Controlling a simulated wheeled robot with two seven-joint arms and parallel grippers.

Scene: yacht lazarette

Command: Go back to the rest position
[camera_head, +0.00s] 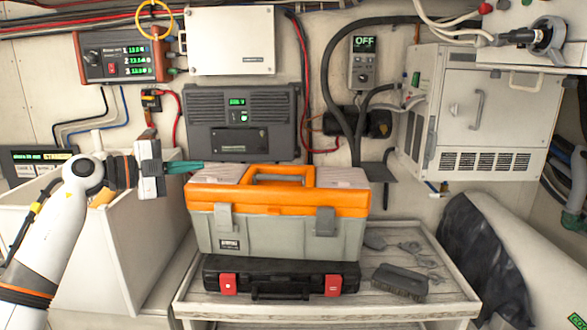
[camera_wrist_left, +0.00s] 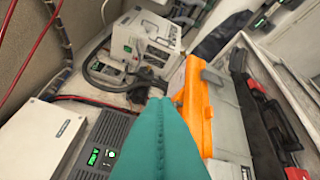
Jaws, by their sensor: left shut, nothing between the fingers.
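My left gripper (camera_head: 184,167) comes in from the left in the head view. Its teal fingers are shut with nothing between them and point right, just above the left end of the orange-lidded toolbox (camera_head: 280,235). I cannot tell if they touch the lid. In the left wrist view the shut teal fingers (camera_wrist_left: 158,110) fill the lower middle, beside the toolbox's orange lid (camera_wrist_left: 197,105). The toolbox is closed and stands behind a black case with red latches (camera_head: 282,279). My right gripper is not in view.
A white open-topped bin (camera_head: 120,235) stands under my left arm. A low wooden platform (camera_head: 330,308) carries the toolbox, the case and a dark brush (camera_head: 400,282). Behind are a grey charger unit (camera_head: 240,145), a white box (camera_head: 230,40) and a white vented cabinet (camera_head: 480,110).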

